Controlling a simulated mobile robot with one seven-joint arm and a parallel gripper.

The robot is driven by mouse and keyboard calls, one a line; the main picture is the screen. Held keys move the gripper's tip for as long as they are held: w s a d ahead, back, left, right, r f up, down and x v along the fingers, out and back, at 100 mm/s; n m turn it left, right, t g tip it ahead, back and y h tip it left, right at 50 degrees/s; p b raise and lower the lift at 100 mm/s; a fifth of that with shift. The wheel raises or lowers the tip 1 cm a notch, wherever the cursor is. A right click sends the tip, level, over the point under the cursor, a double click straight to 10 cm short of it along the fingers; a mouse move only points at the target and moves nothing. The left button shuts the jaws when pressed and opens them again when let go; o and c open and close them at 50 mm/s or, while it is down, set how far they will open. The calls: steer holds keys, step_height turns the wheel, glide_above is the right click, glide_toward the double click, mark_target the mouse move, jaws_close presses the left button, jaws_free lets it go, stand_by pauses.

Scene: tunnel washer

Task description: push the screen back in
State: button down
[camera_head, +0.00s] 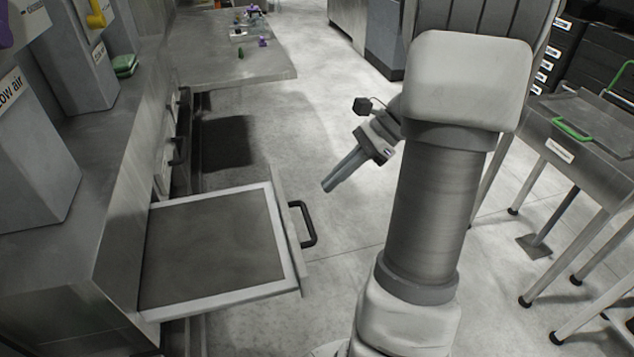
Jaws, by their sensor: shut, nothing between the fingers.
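The screen (212,246) is a flat dark mesh panel in a light frame. It sticks out to the right from the side of the steel machine (119,165) at the lower left. Its front plate carries a black handle (309,224) on the right side. My gripper (328,187) is shut and empty. It hangs in the picture's middle, up and to the right of the handle, apart from it, and points down and left. The screen's inner left end is hidden at the machine's side.
A steel table (222,66) with small items stands at the back left. A steel cart (590,140) with a green handle stands at the right, with dark crates (595,60) behind it. The floor (340,262) between the screen and my arm is clear.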

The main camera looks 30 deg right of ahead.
mark_target(304, 216)
steer(key=x, duration=0.8)
steer(key=shift+w+a+f+b, duration=0.15)
steer(key=shift+a+f+b, duration=0.1)
steer(key=shift+b, duration=0.15)
steer(key=w+a, duration=0.2)
steer(key=a, duration=0.6)
steer(key=w+a, duration=0.2)
steer(key=a, duration=0.7)
steer(key=w+a, duration=0.3)
steer(key=a, duration=0.5)
steer(key=shift+w+a+r+p, duration=0.1)
steer(key=shift+a+p, duration=0.05)
steer(key=shift+p, duration=0.25)
steer(key=shift+a+r, duration=0.1)
steer(key=shift+a, duration=0.05)
steer(key=shift+r, duration=0.1)
